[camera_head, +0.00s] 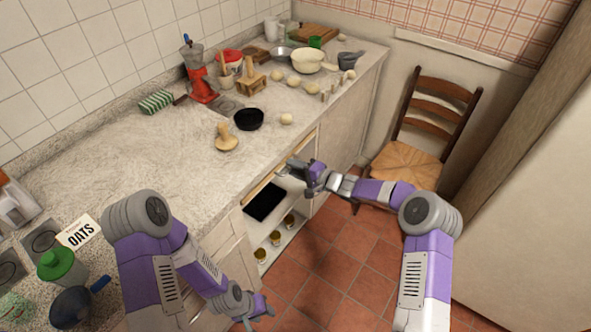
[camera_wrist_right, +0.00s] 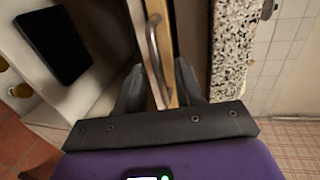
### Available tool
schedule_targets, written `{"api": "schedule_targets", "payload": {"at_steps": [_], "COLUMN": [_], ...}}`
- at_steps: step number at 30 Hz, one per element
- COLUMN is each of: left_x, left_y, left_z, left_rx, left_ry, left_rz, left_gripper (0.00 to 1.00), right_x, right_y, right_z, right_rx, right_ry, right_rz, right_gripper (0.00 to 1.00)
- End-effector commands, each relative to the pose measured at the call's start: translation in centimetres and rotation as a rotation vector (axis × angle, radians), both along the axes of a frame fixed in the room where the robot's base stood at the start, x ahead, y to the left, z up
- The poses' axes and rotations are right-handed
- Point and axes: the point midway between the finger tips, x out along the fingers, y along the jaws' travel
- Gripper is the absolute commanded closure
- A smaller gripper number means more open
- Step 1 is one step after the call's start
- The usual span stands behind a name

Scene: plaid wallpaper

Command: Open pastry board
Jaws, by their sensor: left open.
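The pastry board (camera_head: 262,184) shows as a narrow wooden front under the countertop edge, above an open cupboard space. In the right wrist view its wooden front (camera_wrist_right: 165,28) carries a curved metal handle (camera_wrist_right: 152,48). My right gripper (camera_head: 300,168) is at this front. In the wrist view the right gripper (camera_wrist_right: 158,72) has its two fingers apart, one on each side of the handle and front, with gaps visible. Whether a finger touches the wood is unclear. My left gripper (camera_head: 262,312) is open and empty, low in front of the cabinets.
The cupboard below holds a black flat object (camera_head: 265,202) and several gold-lidded jars (camera_head: 275,238). A chair (camera_head: 410,155) stands to the right near the wall. The tiled floor (camera_head: 330,265) in front is clear.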

Motion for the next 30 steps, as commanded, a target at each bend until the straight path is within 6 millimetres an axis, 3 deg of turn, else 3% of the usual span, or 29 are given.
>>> {"api": "schedule_targets", "payload": {"at_steps": [5,13,30], "left_x": [0.00,0.00,0.00], "left_y": [0.00,0.00,0.00], "left_z": [0.02,0.02,0.02], "left_rx": [0.000,0.000,0.000], "left_ry": [0.000,0.000,0.000], "left_rz": [0.000,0.000,0.000], "left_gripper": [0.57,0.57,0.57], "right_x": [0.00,-0.02,-0.03], "right_y": [0.00,-0.01,-0.01], "right_z": [-0.01,-0.01,0.02], "right_rx": [-0.001,-0.001,0.000], "right_ry": [0.001,0.001,0.000], "right_rz": [0.000,0.000,0.001], "right_gripper": [0.64,1.00,1.00]}}
